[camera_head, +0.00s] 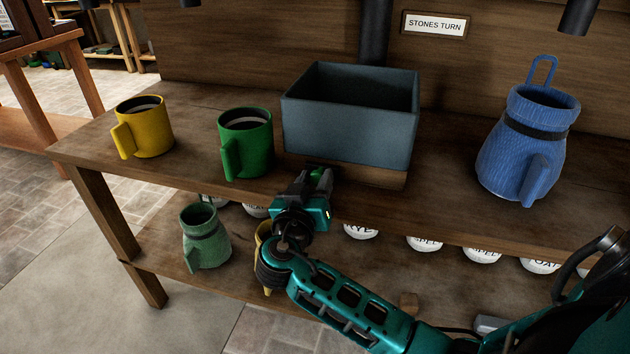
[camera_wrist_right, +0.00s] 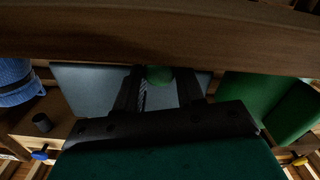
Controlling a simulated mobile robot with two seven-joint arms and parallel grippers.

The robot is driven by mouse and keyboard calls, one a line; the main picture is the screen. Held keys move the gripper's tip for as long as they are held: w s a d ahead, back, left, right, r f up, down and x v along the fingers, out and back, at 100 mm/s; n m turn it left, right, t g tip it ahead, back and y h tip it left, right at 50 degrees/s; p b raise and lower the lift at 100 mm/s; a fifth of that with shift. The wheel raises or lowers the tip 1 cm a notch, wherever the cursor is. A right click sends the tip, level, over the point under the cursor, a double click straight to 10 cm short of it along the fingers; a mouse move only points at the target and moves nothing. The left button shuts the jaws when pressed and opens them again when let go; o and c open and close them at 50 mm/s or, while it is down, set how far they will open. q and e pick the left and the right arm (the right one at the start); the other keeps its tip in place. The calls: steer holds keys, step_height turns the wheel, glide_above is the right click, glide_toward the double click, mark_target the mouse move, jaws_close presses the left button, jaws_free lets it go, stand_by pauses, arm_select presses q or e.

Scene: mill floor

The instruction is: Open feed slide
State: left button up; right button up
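A blue-grey open-topped box (camera_head: 345,130) stands on the wooden bench; it also shows in the right wrist view (camera_wrist_right: 85,88). No part is clearly recognisable as the feed slide in the head view. My right gripper (camera_head: 322,178) is at the bench's front edge, just in front of the box's lower side. In the right wrist view its two dark fingers (camera_wrist_right: 160,88) stand apart. A small round green knob (camera_wrist_right: 160,75) shows between them, near the fingertips; I cannot tell whether they touch it. My left gripper is out of view.
A yellow mug (camera_head: 144,127) and a green mug (camera_head: 245,143) stand left of the box, the green one close to my gripper. A blue jug (camera_head: 522,150) stands right. A green jug (camera_head: 205,238) and several white labelled vessels (camera_head: 424,243) sit below.

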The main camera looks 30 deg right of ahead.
jaws_close()
steer(key=s+d, duration=0.4)
steer(key=s, duration=0.1)
steer(key=shift+s+d, duration=0.2)
steer(key=shift+d, duration=0.15)
steer(key=shift+o, duration=2.2)
jaws_free()
steer(key=shift+a+b, duration=0.1)
steer(key=shift+b, duration=0.2)
